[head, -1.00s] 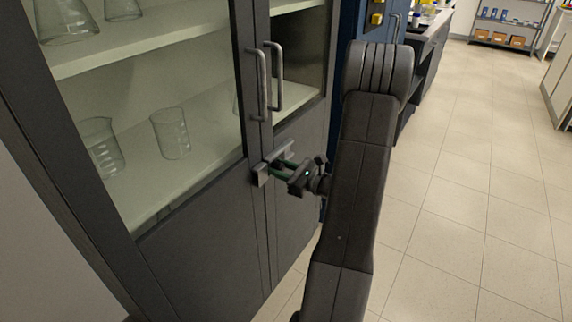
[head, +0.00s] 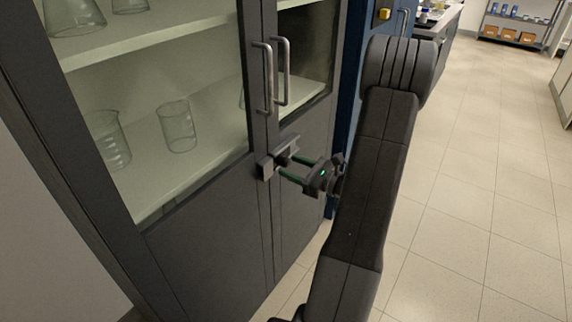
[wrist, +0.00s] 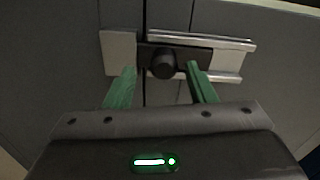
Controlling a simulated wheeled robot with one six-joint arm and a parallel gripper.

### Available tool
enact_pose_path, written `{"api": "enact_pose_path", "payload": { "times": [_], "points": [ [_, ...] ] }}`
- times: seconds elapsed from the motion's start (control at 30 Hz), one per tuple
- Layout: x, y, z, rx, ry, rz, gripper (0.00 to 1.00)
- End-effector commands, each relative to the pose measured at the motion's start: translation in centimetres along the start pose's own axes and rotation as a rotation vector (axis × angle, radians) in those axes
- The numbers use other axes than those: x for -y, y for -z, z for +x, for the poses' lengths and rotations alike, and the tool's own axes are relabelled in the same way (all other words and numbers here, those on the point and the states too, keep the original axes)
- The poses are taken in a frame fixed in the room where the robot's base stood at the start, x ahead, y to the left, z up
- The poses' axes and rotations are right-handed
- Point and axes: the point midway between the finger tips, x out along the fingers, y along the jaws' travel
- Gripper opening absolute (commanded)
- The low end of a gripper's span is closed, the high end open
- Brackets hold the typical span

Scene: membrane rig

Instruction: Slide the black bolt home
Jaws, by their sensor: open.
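The black bolt (wrist: 193,54) lies across the seam between two grey cabinet doors, between silver guide rails (wrist: 228,60). Its round black knob (wrist: 163,64) faces the wrist camera. A silver block (wrist: 118,52) is at its left on the other door; the bolt's left end meets the block's edge, and I cannot tell whether it goes inside. My gripper (wrist: 161,72) is open, its green fingers apart on the left and right below the knob, holding nothing. In the head view my gripper (head: 287,165) is in front of the bolt (head: 286,150).
Two vertical door handles (head: 267,78) stand just above the bolt. The cabinet holds glass beakers (head: 177,127) behind its panes. A blue cabinet (head: 357,55) stands beyond it. Tiled floor (head: 460,200) at the right is clear.

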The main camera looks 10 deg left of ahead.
Motion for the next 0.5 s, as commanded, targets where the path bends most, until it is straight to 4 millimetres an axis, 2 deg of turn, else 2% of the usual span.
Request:
{"api": "enact_pose_path", "payload": {
  "times": [0.1,0.3,0.5],
  "points": [
    [0.1,0.0,-2.8,-0.001,0.006,0.001,0.50],
    [0.0,0.0,-6.9,0.000,0.004,0.000,0.50],
    [0.0,0.0,-9.6,0.000,0.001,0.000,0.50]
  ]
}}
